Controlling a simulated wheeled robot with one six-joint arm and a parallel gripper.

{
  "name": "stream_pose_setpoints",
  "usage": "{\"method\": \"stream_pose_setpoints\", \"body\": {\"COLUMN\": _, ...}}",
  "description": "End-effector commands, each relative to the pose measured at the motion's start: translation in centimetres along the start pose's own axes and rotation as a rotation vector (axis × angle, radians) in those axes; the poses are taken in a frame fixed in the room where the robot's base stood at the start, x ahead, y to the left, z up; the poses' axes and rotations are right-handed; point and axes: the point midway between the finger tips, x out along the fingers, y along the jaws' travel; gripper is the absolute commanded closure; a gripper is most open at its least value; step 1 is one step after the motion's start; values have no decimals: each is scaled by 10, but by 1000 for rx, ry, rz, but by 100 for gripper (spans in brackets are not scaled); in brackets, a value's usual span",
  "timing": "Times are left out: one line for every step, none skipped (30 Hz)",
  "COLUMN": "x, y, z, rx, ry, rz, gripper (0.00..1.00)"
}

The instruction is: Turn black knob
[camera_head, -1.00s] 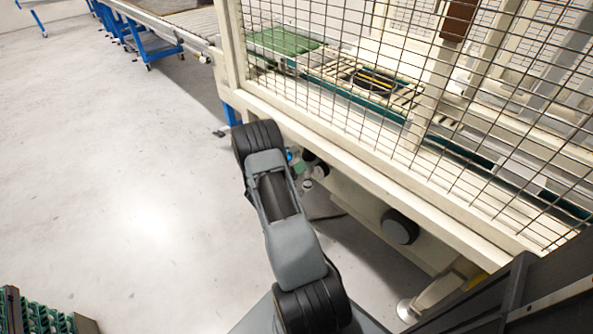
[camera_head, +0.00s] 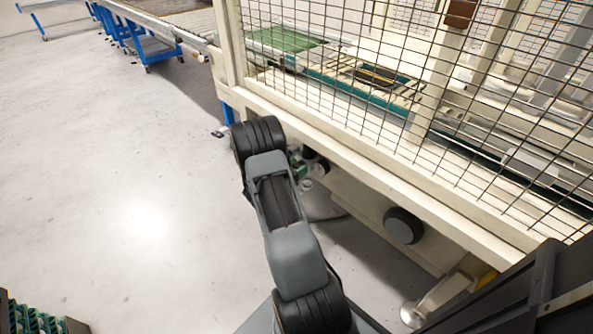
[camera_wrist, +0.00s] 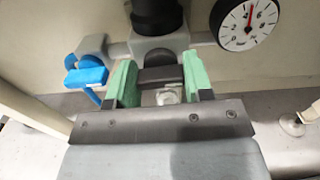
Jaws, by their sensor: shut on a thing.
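In the wrist view, a black knob (camera_wrist: 157,14) stands at the top on a grey valve body (camera_wrist: 160,45). My gripper (camera_wrist: 158,82) has green fingers on either side of a dark part (camera_wrist: 160,74) just below that body, and is shut on it. I cannot tell whether this dark part belongs to the knob. The upper black knob shows above the fingertips. A blue lever (camera_wrist: 87,77) is on the left and a round white gauge (camera_wrist: 246,24) on the right. In the head view my arm hides most of the gripper; a bit of green shows beside it.
A cream machine frame (camera_head: 375,170) with wire mesh stands along the right. A large dark round part (camera_head: 403,226) sticks out of its lower side. Green egg trays (camera_head: 30,318) are at the lower left.

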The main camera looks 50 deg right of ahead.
Motion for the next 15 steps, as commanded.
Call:
{"method": "stream_pose_setpoints", "body": {"x": 0, "y": 0, "z": -2, "rx": 30, "ry": 0, "rz": 1, "gripper": 77}}
{"method": "stream_pose_setpoints", "body": {"x": 0, "y": 0, "z": -2, "rx": 48, "ry": 0, "rz": 1, "gripper": 77}}
{"method": "stream_pose_setpoints", "body": {"x": 0, "y": 0, "z": -2, "rx": 70, "ry": 0, "rz": 1, "gripper": 77}}
{"method": "stream_pose_setpoints", "body": {"x": 0, "y": 0, "z": -2, "rx": 85, "ry": 0, "rz": 1, "gripper": 77}}
{"method": "stream_pose_setpoints", "body": {"x": 0, "y": 0, "z": -2, "rx": 99, "ry": 1, "rz": 1, "gripper": 77}}
{"method": "stream_pose_setpoints", "body": {"x": 0, "y": 0, "z": -2, "rx": 116, "ry": 1, "rz": 1, "gripper": 77}}
{"method": "stream_pose_setpoints", "body": {"x": 0, "y": 0, "z": -2, "rx": 128, "ry": 1, "rz": 1, "gripper": 77}}
{"method": "stream_pose_setpoints", "body": {"x": 0, "y": 0, "z": -2, "rx": 139, "ry": 1, "rz": 1, "gripper": 77}}
{"method": "stream_pose_setpoints", "body": {"x": 0, "y": 0, "z": -2, "rx": 152, "ry": 1, "rz": 1, "gripper": 77}}
{"method": "stream_pose_setpoints", "body": {"x": 0, "y": 0, "z": -2, "rx": 160, "ry": 1, "rz": 1, "gripper": 77}}
{"method": "stream_pose_setpoints", "body": {"x": 0, "y": -1, "z": -1, "rx": 169, "ry": 1, "rz": 1, "gripper": 77}}
{"method": "stream_pose_setpoints", "body": {"x": 0, "y": -1, "z": -1, "rx": 178, "ry": 1, "rz": 1, "gripper": 77}}
{"method": "stream_pose_setpoints", "body": {"x": 0, "y": -1, "z": -1, "rx": 183, "ry": 1, "rz": 1, "gripper": 77}}
{"method": "stream_pose_setpoints", "body": {"x": 0, "y": -1, "z": -1, "rx": 188, "ry": 1, "rz": 1, "gripper": 77}}
{"method": "stream_pose_setpoints", "body": {"x": 0, "y": -1, "z": -1, "rx": 193, "ry": 2, "rz": 1, "gripper": 77}}
